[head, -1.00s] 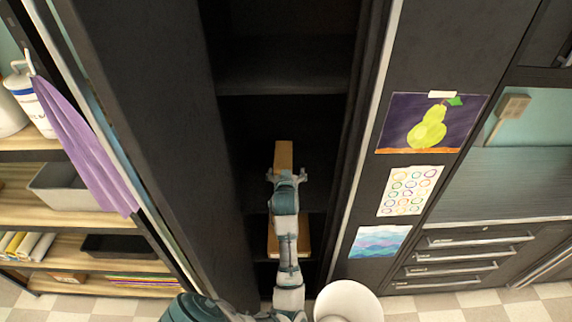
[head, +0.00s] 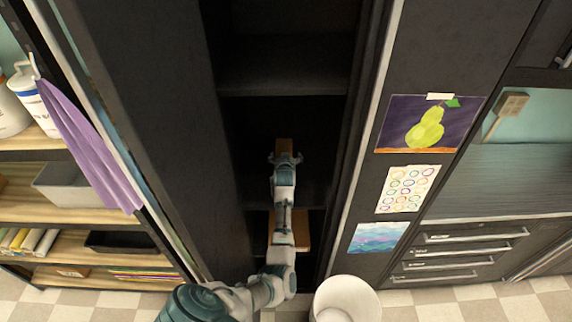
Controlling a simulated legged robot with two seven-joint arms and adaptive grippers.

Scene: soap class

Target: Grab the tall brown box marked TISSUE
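My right gripper is not in view.
Another brown item (head: 303,231) lies lower in the cabinet, partly behind my arm. The cabinet's dark door or side (head: 150,120) is on the left, and its right edge is close. A white bin (head: 346,300) stands at the bottom. A wooden shelf (head: 70,207) is at far left.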

